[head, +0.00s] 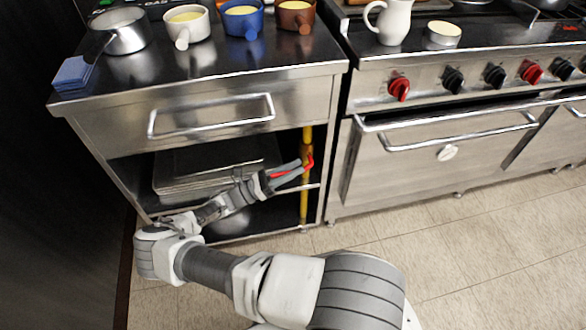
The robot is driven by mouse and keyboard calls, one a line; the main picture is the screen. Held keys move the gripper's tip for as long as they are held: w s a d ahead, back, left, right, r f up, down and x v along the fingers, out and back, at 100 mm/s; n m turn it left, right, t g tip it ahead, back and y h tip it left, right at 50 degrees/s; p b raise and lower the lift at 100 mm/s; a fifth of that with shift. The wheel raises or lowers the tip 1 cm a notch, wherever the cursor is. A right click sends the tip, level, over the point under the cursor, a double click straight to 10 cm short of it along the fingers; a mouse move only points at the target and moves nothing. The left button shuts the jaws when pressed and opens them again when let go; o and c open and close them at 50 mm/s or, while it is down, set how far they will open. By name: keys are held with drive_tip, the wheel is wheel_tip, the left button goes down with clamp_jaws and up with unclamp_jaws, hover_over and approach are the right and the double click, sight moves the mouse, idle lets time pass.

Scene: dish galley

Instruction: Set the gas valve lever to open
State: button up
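A yellow gas pipe (304,207) runs upright inside the open cabinet at its right side. A red valve lever (310,163) shows at the pipe, just beyond my fingertips. My gripper (300,168) reaches in from the left at the height of the lever. Its two grey fingers look apart, one above the other, with some red showing between them. I cannot tell whether that red is part of the lever or of the fingers. Contact with the lever is not clear. The valve body is partly hidden, and the lever's exact angle is hard to read.
Metal trays (205,165) sit on the cabinet shelf behind my arm. A closed drawer (215,115) with a protruding handle is above. The stove (440,150), with red and black knobs, stands close to the right. Pots and cups stand on the counter (215,65). The floor at right is clear.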

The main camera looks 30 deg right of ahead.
clamp_jaws()
idle(1.1)
